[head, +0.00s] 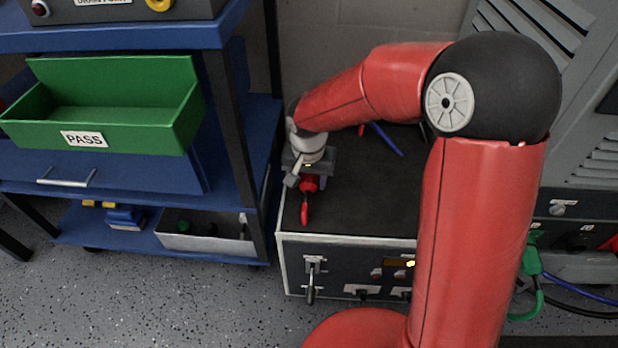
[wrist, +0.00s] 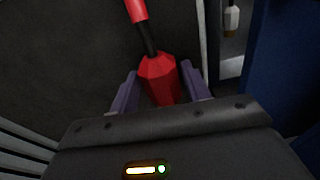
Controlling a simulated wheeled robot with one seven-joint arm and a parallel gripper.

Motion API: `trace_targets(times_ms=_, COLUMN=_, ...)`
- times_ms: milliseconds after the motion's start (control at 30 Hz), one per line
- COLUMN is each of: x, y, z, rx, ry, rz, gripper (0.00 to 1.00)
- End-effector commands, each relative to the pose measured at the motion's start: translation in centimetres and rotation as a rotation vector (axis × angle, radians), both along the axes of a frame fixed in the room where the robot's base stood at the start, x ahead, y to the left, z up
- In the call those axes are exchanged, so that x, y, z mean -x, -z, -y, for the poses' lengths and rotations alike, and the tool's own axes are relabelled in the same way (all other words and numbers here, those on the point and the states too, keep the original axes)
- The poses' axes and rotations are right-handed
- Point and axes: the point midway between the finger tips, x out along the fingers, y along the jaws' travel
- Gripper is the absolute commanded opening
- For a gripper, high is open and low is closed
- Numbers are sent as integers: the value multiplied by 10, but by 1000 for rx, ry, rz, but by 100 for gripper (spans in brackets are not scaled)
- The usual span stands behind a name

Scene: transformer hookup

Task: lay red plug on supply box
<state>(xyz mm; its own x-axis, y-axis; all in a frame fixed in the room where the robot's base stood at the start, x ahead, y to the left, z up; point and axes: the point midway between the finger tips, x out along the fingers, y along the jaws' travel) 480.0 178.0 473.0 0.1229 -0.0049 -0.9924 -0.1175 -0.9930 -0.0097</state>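The red plug (wrist: 160,77) sits between the two fingers of my gripper (wrist: 159,88) in the wrist view, with both fingers close against its sides. A black neck and a red lead run up from it. In the head view the plug (head: 309,184) shows under my gripper (head: 308,181), with its red lead end pointing toward the front. It is over the left part of the supply box (head: 358,205), a dark-topped box with a pale front edge. I cannot tell whether the plug touches the top.
A blue lead (head: 386,139) lies toward the back of the box top. A blue shelf unit (head: 262,125) with a green PASS bin (head: 160,135) stands close on the left. A grey cabinet (head: 585,140) with a green plug (head: 530,262) is at the right. The middle of the box top is clear.

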Motion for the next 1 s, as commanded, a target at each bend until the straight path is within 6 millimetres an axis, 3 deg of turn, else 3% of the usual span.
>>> trace_targets(times_ms=33, x=0, y=0, z=0, rx=0, ry=0, rz=0, gripper=54)
trace_targets(times_ms=100, x=0, y=0, z=0, rx=0, ry=0, rz=0, gripper=63)
trace_targets(times_ms=433, x=0, y=-4, z=0, rx=0, ry=0, rz=0, gripper=64)
trace_targets(times_ms=800, x=7, y=-62, z=-1, rx=-1, ry=1, rz=3, gripper=64)
trace_targets(times_ms=1000, x=9, y=-77, z=-1, rx=-1, ry=1, rz=1, gripper=64)
